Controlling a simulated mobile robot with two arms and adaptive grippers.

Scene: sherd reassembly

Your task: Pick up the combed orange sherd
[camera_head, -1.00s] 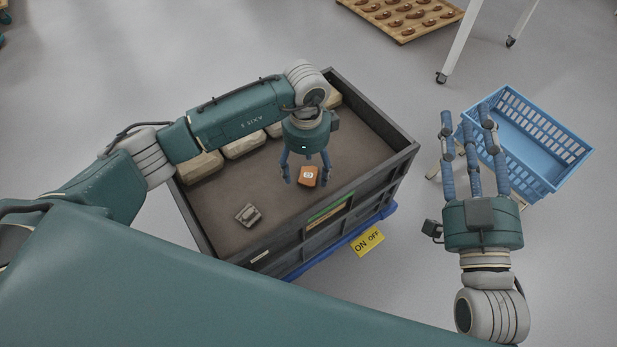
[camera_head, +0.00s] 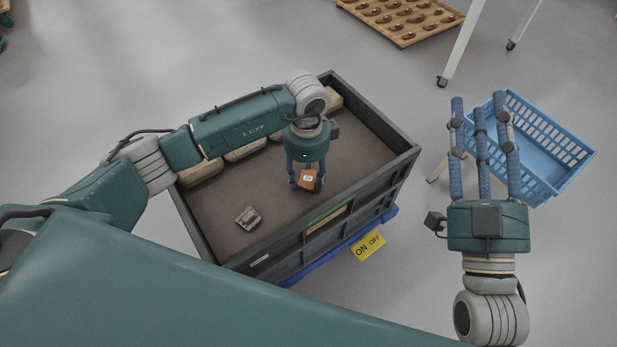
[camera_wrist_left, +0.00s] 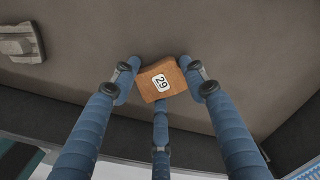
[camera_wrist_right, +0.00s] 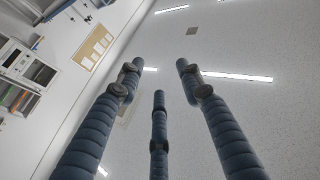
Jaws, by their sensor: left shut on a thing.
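The orange sherd (camera_head: 306,178) with a white tag is at my left gripper (camera_head: 306,182), inside the dark crate (camera_head: 345,215). In the left wrist view the orange sherd (camera_wrist_left: 161,80) bears the number 29 and sits between the fingertips of my left gripper (camera_wrist_left: 160,88), which is shut on it. Whether it touches the crate floor I cannot tell. My right gripper (camera_head: 482,110) is open and empty, in front of the blue basket. In the right wrist view its fingers (camera_wrist_right: 158,80) are spread with nothing between them.
A grey sherd (camera_head: 247,217) lies on the crate floor; it also shows in the left wrist view (camera_wrist_left: 18,43). Pale blocks (camera_head: 205,172) line the crate's back side. A blue basket (camera_head: 545,140) stands at the right. A wooden board (camera_head: 400,20) is at the back.

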